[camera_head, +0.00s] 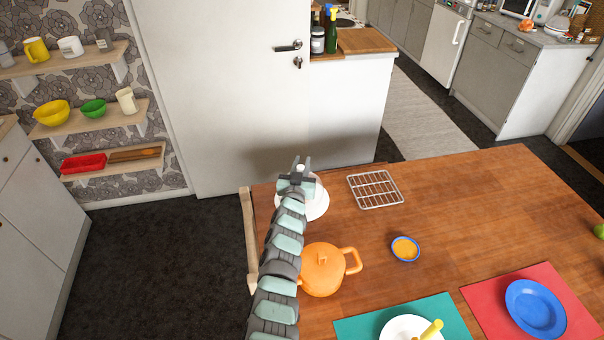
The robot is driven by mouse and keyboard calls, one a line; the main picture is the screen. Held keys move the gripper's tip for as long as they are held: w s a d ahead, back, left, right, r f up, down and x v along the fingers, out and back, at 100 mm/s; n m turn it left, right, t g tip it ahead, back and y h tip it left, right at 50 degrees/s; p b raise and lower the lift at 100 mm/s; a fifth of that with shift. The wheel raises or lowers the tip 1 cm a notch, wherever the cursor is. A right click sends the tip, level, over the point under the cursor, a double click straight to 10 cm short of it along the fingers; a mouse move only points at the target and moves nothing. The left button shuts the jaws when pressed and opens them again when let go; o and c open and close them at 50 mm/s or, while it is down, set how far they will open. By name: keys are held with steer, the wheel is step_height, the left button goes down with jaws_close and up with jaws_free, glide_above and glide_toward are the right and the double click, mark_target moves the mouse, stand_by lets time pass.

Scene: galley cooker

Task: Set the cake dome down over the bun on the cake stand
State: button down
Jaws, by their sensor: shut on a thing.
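My gripper (302,165) is over the far left corner of the wooden table, its fingers shut on a small pale piece that looks like the knob of the cake dome. A white rounded shape (318,203) shows just below and to the right of my gripper, partly covered by my arm. I cannot tell how much of it is the dome and how much is the cake stand, nor whether the two touch. The bun is not visible.
An orange lidded pot (324,272) stands close to the right of my arm. A wire rack (375,189) lies right of the white shape, and a small blue bowl (405,249) is nearer. A chair back (249,240) edges the table's left side. The table's right middle is clear.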

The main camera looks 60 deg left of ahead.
steer(key=shift+f, duration=0.9)
steer(key=shift+f+b, duration=0.2)
steer(key=shift+b, duration=0.1)
steer(key=c, duration=1.3)
jaws_free()
steer(key=shift+o, duration=0.2)
steer(key=shift+r, duration=0.2)
steer(key=shift+s+d, duration=0.4)
steer(key=shift+s, duration=0.05)
steer(key=v, duration=1.1)
